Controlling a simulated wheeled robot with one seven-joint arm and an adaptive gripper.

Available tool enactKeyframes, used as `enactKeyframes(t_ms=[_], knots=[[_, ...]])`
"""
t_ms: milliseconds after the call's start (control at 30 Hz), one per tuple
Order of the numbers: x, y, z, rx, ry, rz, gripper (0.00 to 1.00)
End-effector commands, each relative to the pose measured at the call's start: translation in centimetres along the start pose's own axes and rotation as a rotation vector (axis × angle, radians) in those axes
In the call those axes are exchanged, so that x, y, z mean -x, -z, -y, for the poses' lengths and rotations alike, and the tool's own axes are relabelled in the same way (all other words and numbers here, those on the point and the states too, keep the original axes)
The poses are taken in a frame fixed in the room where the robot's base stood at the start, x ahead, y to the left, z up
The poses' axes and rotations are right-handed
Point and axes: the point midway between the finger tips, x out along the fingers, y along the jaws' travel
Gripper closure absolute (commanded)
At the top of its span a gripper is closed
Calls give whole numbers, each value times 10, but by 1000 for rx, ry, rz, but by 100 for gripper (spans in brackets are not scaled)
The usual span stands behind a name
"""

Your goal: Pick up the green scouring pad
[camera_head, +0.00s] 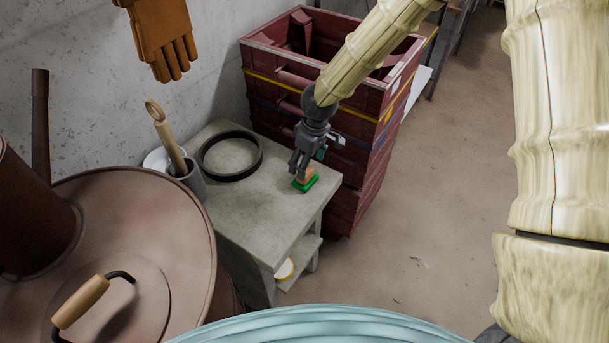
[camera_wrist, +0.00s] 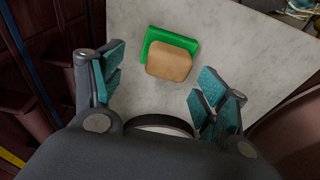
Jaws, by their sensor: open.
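The green scouring pad (camera_head: 308,185) lies near the right corner of the grey table (camera_head: 238,202). A tan block (camera_head: 305,174) sits on top of it and hides much of it. In the wrist view, the green pad (camera_wrist: 154,39) shows along two edges of the tan block (camera_wrist: 172,57). My gripper (camera_head: 301,170) is just over the pad and block in the head view. In the wrist view, my gripper (camera_wrist: 152,83) is open, with its teal-padded fingers wide apart and nothing between them. The pad and block lie beyond the fingertips.
A black ring (camera_head: 231,176) lies on the table, left of my gripper. A grey cup (camera_head: 190,184) with a wooden-handled tool stands farther left. Stacked dark red crates (camera_head: 352,190) stand close behind and right of the table. A rusty drum lid (camera_head: 175,225) is at lower left.

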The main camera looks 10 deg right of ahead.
Motion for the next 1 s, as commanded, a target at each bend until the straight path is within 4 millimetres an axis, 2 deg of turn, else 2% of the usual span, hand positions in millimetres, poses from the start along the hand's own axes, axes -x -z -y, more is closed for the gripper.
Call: enactKeyframes(t_ms=[400, 733, 767, 1000], knots=[[-39, 0, 3, 1, 1, 2, 26], [-43, 0, 3, 1, 0, 0, 26], [-43, 0, 3, 1, 0, 0, 28], [-42, 0, 3, 1, 0, 0, 71]])
